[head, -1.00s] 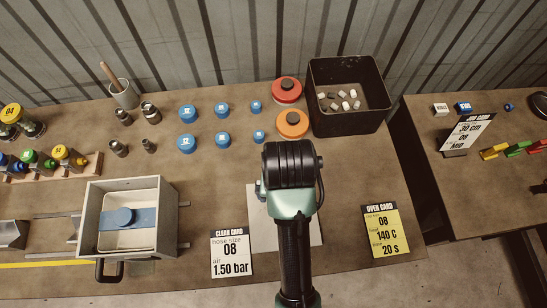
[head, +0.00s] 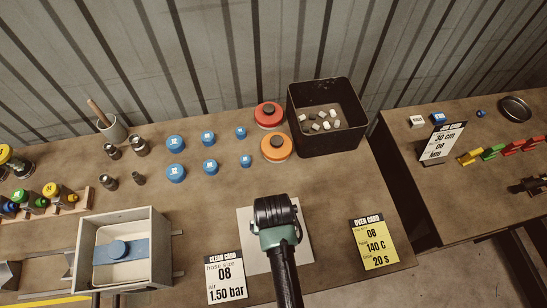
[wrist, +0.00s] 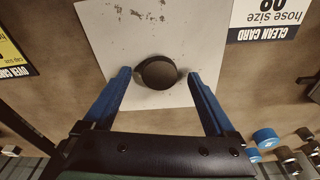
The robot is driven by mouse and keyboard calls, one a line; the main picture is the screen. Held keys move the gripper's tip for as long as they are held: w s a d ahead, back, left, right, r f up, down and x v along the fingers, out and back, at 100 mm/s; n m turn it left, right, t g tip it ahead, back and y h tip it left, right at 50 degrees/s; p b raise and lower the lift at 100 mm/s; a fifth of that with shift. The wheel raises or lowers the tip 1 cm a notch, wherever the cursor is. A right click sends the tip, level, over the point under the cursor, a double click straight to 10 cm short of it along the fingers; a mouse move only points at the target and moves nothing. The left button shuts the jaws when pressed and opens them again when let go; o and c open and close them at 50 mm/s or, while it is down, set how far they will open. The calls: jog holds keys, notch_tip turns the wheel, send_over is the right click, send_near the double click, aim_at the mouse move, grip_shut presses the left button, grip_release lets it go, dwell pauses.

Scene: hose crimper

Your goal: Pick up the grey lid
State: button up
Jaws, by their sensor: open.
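A dark, round, knob-like thing, which I take for the grey lid (wrist: 158,72), sits on a white sheet (wrist: 110,25) in the wrist view. I cannot tell how high the fingertips are above the sheet. In the head view my gripper (head: 277,222) is over the white sheet (head: 247,222) and hides the lid and its own fingers.
A red lid (head: 262,122) and an orange lid (head: 270,157) lie behind, beside a black bin (head: 340,143) of small pieces. Blue caps (head: 176,174) stand to the left. A clean card (head: 226,275) and a yellow oven card (head: 373,245) flank the sheet.

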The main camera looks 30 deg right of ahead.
jog(key=shift+f, duration=0.45)
grip_shut()
